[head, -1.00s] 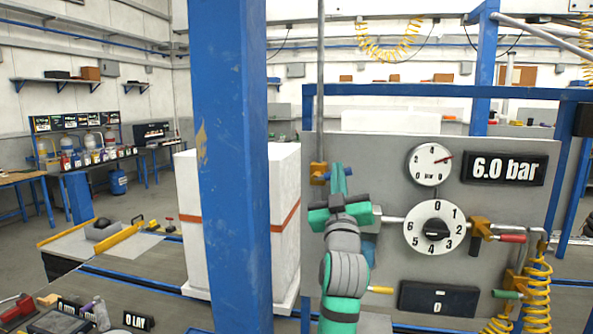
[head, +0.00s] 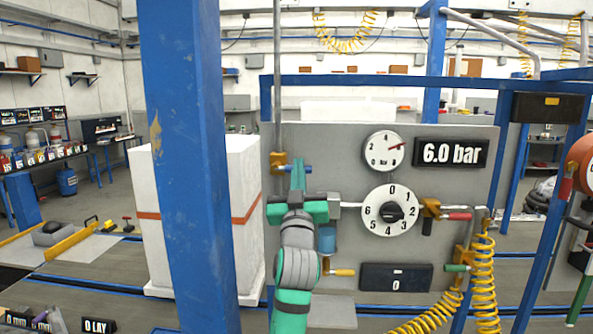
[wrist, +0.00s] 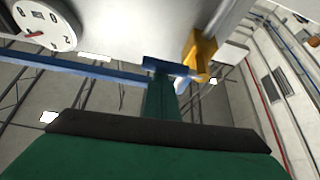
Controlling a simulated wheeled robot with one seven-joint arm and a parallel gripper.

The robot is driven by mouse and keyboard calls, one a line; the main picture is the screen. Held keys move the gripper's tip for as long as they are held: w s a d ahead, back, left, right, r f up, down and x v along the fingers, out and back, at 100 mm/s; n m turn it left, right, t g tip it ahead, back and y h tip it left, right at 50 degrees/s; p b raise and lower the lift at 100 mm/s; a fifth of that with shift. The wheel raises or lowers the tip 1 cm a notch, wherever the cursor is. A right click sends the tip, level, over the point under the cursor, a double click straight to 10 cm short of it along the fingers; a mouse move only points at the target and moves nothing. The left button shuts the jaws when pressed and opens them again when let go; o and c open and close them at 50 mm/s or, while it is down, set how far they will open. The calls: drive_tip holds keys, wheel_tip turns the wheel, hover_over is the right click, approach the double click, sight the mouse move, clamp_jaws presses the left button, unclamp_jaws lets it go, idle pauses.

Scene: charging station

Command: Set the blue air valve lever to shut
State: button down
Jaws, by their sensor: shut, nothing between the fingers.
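The blue lever (head: 304,169) sits on a brass valve (head: 279,164) on the thin vertical pipe at the panel's left edge. It points right, roughly level, across the pipe. My gripper (head: 298,166) is shut and empty, its green fingertips in front of the lever and partly hiding it. In the wrist view the blue lever (wrist: 168,67) lies across the tip of my shut gripper (wrist: 161,82), with the brass valve (wrist: 200,52) to its right. I cannot tell whether the fingers touch the lever.
The grey panel holds a gauge (head: 384,151), a 6.0 bar display (head: 451,152), a numbered dial (head: 391,211) and a red-handled valve (head: 455,216). Yellow coiled hoses (head: 483,270) hang at right. A blue post (head: 190,170) and a white box (head: 245,200) stand left.

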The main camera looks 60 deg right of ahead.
drive_tip(key=shift+r, duration=0.1)
drive_tip(key=s+a+f, duration=0.1)
drive_tip(key=s+a, duration=0.2)
drive_tip(key=a, duration=0.5)
drive_tip(key=shift+s+a+f, duration=0.2)
drive_tip(key=shift+s+a, duration=0.1)
drive_tip(key=shift+a, duration=0.1)
